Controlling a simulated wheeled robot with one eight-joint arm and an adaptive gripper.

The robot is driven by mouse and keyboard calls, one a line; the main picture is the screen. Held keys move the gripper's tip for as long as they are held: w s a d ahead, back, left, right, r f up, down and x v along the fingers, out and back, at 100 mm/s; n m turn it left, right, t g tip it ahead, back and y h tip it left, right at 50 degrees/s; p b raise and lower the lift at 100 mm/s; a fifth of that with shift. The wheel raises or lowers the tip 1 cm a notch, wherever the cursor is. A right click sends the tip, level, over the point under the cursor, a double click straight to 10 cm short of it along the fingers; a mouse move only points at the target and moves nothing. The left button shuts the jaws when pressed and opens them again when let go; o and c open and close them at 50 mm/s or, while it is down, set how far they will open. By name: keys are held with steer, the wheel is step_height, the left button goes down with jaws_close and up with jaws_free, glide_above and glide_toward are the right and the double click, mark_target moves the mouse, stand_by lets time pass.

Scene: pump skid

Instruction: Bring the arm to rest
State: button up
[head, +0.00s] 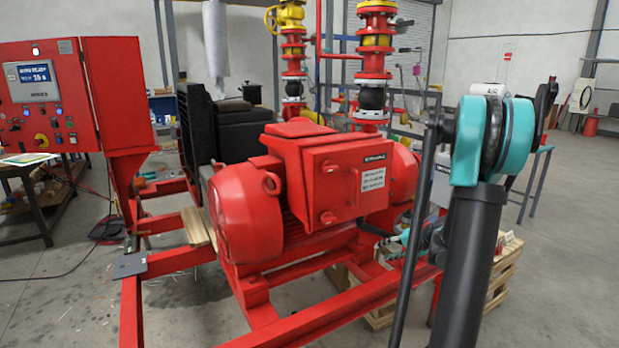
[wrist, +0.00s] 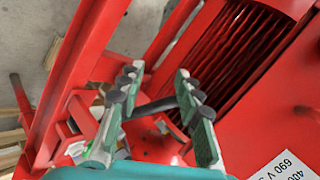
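My arm rises at the right of the head view, with a dark link and a teal joint. My gripper (wrist: 156,84) shows in the wrist view with its two padded fingers spread apart. A dark bar crosses between the fingers; I cannot tell whether it is part of the gripper or something behind it. No grasped object is clear. The fingers are over red frame beams, beside the finned side of the red motor (head: 245,215). The motor also shows in the wrist view (wrist: 235,60). In the head view the gripper is mostly hidden behind the motor and arm.
The red skid frame (head: 335,318) runs under and in front of the motor. A red control cabinet (head: 50,100) stands at left. Red and yellow piping (head: 376,45) rises behind. A wooden pallet (head: 505,268) lies at right. Open floor shows at far right.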

steer(key=s+a+n+g+h, duration=0.1)
steer(key=s+a+n+h, duration=0.1)
steer(key=s+a, duration=0.35)
steer(key=s+a+n+g+h, duration=0.1)
steer(key=s+a+g, duration=0.1)
steer(key=s, duration=0.7)
steer(key=s+f+n+h, duration=0.2)
steer(key=s+n+h, duration=0.1)
steer(key=s, duration=1.2)
steer(key=shift+f+h, duration=0.35)
steer(key=shift+h, duration=0.05)
